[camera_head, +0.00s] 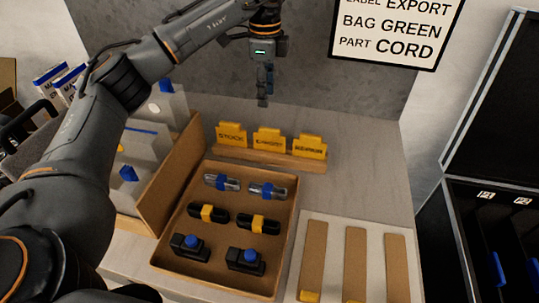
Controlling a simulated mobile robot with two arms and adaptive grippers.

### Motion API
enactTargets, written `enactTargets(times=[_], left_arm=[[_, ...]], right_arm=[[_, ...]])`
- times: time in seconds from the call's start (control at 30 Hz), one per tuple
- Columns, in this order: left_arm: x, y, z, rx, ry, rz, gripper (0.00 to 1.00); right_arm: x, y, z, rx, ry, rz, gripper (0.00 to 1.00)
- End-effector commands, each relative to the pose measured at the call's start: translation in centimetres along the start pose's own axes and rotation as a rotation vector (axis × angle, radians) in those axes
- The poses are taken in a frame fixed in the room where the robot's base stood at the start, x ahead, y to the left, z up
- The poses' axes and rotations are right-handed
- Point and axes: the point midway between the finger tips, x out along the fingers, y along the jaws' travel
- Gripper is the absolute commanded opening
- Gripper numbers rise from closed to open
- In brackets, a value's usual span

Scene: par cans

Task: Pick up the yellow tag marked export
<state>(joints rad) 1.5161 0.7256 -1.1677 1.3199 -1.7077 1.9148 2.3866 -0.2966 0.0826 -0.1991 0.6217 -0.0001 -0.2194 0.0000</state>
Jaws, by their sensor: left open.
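Three yellow tags stand in a row in a wooden holder (255,158) on the table. The left tag (231,136) seems to read STOCK. The middle tag (268,141) looks like EXPORT, though its lettering is small and blurred. The right tag (309,147) seems to read REPAIR. My left gripper (263,103) points down above and behind the row in the picture, nearest the middle tag. It is open, empty and apart from the tags. My right gripper is out of view.
A brown tray (219,232) in front of the tags holds several clear, black, yellow and blue parts. A sign (396,30) reads EXPORT, GREEN, CORD. A wooden panel (172,190) stands left of the tray. A black case (490,235) is at right. The tabletop right of the tags is clear.

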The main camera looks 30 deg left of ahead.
Motion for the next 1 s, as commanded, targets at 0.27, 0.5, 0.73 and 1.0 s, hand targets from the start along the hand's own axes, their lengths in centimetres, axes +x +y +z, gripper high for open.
enactTargets(times=[0.27, 0.5, 0.73, 1.0], left_arm=[[3.0, 0.0, 0.0, 0.0, -0.002, 0.003, 0.41], [7.6, 0.0, 0.0, -0.001, -0.001, 0.004, 0.41], [9.7, -0.1, -0.1, 0.0, -0.001, 0.0, 0.41], [13.0, -0.6, -0.8, 0.0, -0.001, 0.002, 0.41]], right_arm=[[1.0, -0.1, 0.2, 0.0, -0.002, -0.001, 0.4], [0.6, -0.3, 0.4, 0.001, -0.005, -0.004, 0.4], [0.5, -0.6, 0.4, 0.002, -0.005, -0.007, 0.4], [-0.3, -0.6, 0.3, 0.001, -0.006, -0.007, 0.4]])
